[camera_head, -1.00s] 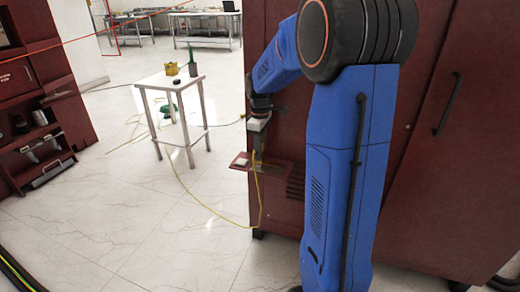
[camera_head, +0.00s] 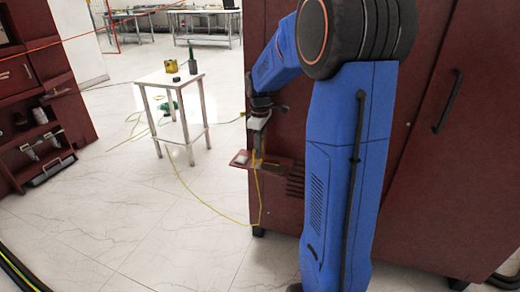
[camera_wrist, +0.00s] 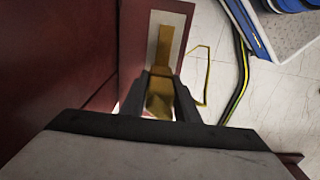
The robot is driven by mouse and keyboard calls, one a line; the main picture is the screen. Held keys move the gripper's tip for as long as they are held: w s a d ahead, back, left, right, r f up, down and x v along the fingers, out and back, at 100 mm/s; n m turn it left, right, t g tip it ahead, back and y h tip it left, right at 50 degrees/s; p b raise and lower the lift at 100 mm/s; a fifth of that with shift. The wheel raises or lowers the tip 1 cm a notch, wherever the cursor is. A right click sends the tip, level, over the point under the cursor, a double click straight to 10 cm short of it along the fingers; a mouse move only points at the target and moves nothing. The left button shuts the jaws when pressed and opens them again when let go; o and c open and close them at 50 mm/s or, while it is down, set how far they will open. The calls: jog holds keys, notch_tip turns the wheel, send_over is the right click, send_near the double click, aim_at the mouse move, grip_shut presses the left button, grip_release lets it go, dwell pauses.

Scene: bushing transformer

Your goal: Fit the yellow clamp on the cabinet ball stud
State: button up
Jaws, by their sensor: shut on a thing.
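My gripper (camera_wrist: 161,75) is shut on the yellow clamp (camera_wrist: 160,103), which shows between the dark fingers in the wrist view. A yellow strip reaches beyond the fingertips over a small shelf. In the head view my gripper (camera_head: 257,152) is low beside the left face of the dark red cabinet (camera_head: 415,120), just above the shelf. A thin yellow cable (camera_head: 260,195) hangs below it and curves onto the floor. I cannot make out the ball stud for certain; the clamp itself is too small to tell in the head view.
The dark red shelf (camera_head: 240,159) juts from the cabinet beneath my gripper. A white table (camera_head: 167,79) with small objects stands to the left. A red cabinet (camera_head: 45,100) with open shelves stands at far left. The tiled floor between is mostly clear except for cables.

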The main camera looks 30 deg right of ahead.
jog(key=shift+f, duration=1)
dwell(1.2)
jog(key=o, duration=1.1)
notch_tip(320, 180, up, 16)
jog(key=shift+r, duration=0.65)
